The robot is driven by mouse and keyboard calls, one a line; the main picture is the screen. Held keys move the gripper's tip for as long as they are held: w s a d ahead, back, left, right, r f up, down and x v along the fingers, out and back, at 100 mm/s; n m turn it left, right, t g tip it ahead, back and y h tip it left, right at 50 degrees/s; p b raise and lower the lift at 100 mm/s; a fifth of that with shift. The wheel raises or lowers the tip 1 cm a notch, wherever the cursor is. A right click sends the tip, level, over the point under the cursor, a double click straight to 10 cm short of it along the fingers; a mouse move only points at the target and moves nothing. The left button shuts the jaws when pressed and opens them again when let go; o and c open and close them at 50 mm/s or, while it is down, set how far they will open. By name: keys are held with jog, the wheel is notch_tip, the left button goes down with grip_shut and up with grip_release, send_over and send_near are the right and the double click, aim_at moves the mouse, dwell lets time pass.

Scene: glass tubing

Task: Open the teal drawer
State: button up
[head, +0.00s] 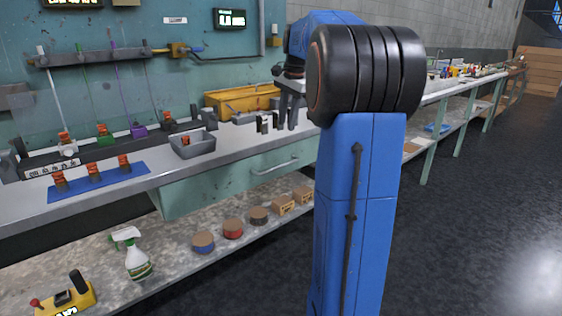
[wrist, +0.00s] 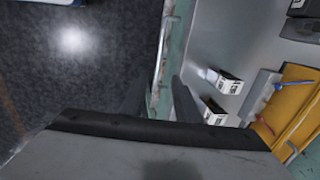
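The teal drawer (head: 235,183) is set under the front edge of the workbench and looks closed. Its pale bar handle (head: 274,165) runs across the front. My gripper (head: 288,112) points down above the bench top, above and behind the handle in the head view. In the wrist view my gripper (wrist: 160,100) shows two dark fingers apart with nothing between them. A strip of teal front (wrist: 172,60) and a pale bar, likely the handle (wrist: 163,45), run along the bench edge there. My arm hides the drawer's right end in the head view.
Small black-and-white boxes (wrist: 229,82) stand on the bench close to the fingers. A yellow tray (head: 240,100) and a grey bin (head: 193,145) are also on the bench. Round tins (head: 232,229) and a spray bottle (head: 134,258) stand on the lower shelf. The floor (head: 480,230) is clear.

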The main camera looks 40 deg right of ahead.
aim_at(281, 166)
jog(key=w+f, duration=0.1)
jog(key=f, duration=0.4)
jog(key=w+f, duration=0.1)
jog(key=f, duration=0.5)
jog(key=w+f, duration=0.1)
jog(key=f, duration=0.4)
jog(key=shift+w+f, duration=0.1)
jog(key=shift+f, duration=0.3)
jog(key=shift+c, duration=0.2)
grip_shut()
